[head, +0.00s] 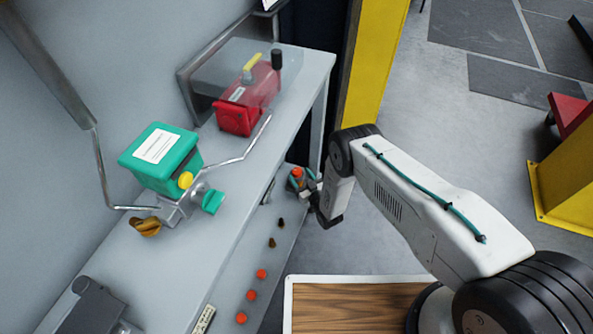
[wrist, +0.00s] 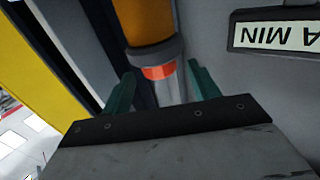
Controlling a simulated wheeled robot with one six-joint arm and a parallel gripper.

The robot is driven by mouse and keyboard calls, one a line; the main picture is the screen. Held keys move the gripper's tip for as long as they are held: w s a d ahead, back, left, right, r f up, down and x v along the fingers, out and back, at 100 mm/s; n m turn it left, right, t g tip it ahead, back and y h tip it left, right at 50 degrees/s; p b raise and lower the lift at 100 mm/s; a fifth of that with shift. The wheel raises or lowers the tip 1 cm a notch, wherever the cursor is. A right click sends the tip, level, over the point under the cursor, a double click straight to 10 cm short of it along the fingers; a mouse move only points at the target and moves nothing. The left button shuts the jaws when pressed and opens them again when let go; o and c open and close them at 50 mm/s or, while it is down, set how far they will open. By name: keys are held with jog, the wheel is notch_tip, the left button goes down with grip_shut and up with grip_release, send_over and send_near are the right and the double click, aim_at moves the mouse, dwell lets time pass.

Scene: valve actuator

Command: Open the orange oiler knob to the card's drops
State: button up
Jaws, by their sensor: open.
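The oiler with its orange knob (head: 297,172) is at the far right end of the bench front in the head view, small and partly hidden by my gripper (head: 304,184). In the wrist view the orange knob (wrist: 143,20) is at the top, cut off by the frame, above a grey collar and a clear tube with an orange-red band. My gripper (wrist: 161,78) is open, its two green fingers on either side of the tube below the collar. I cannot tell whether they touch it. A card (wrist: 282,31) shows "A MIN" upside down, cut off at the right.
On the bench (head: 122,262) stand a green box (head: 177,170) with a teal knob and a red unit (head: 238,119) with bent pipes. Several orange and dark buttons line the bench front. A yellow post (head: 375,70) rises close behind the oiler.

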aim_at(295, 175)
jog(key=shift+x, duration=1.7)
jog(key=c, duration=1)
jog(key=shift+o, duration=0.2)
jog(key=shift+a+m+t+h, duration=0.1)
jog(key=shift+m+t+h, duration=0.2)
jog(key=shift+m+h, duration=0.15)
jog(key=m+t+h, duration=0.1)
jog(key=m+h, duration=0.2)
jog(key=h, duration=0.2)
jog(key=shift+s+a+m+t+h, duration=0.1)
jog(key=shift+m+t+h, duration=0.25)
jog(key=shift+t, duration=0.05)
jog(key=m+h, duration=0.2)
jog(key=h, duration=0.2)
jog(key=m+h, duration=0.3)
jog(key=h, duration=0.1)
jog(key=shift+g, duration=0.3)
